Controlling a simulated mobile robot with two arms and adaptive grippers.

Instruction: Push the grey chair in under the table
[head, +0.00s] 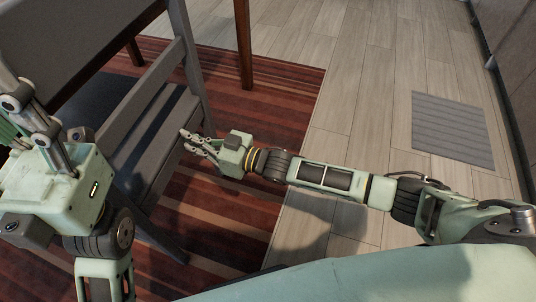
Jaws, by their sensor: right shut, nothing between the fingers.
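The grey chair (179,62) stands at the left, its slatted frame facing me. Part of it is hidden behind my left gripper and cut off by the picture edge. Brown wooden legs, one at the top centre, belong to the table (243,45); its top is not clearly in view. My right gripper (186,141) is shut and empty, its fingertips close to the chair's right-hand post and lower slat. I cannot tell whether they touch. My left gripper (22,115) is at the left edge in front of the chair, fingers pointing up; its opening is unclear.
A red and brown striped rug (275,105) lies under the chair. Pale plank floor (375,65) is clear to the right, with a grey mat (452,130) on it. Dark cabinet fronts (508,60) line the right edge.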

